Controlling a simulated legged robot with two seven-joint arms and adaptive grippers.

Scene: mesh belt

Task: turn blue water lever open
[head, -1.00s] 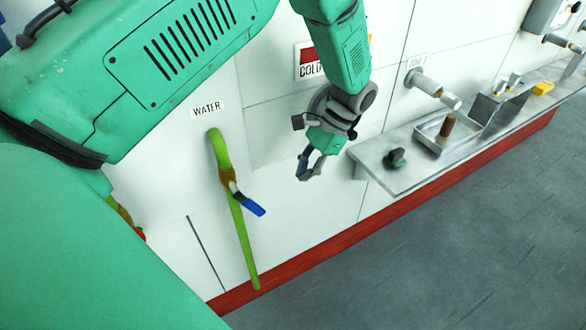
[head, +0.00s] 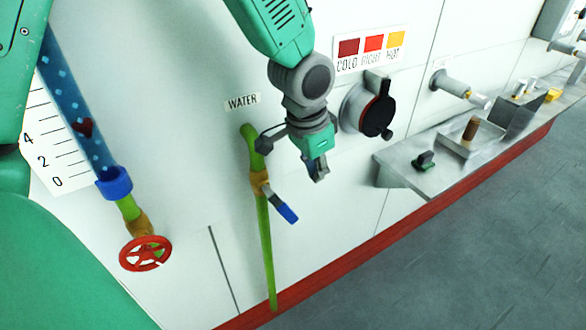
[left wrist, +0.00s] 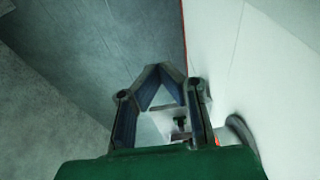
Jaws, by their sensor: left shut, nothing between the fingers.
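The blue water lever (head: 281,206) is on a brass-coloured valve (head: 258,182) on a green vertical pipe (head: 265,240), below the WATER label (head: 242,102). The lever slants down and to the right, away from the pipe. My left gripper (head: 317,174) is just above and to the right of the lever, apart from it in the picture. Its fingers point down. In the left wrist view the left gripper (left wrist: 160,72) is shut with its fingertips together and nothing between them; the lever does not show there. My right gripper is not in view.
A red handwheel (head: 145,253) and a blue gauge tube (head: 75,100) are at the left. A black knob (head: 377,108) sits under the COLD/RIGHT/HOT sign (head: 371,50). A metal shelf (head: 400,170) juts out at the right. The floor is clear.

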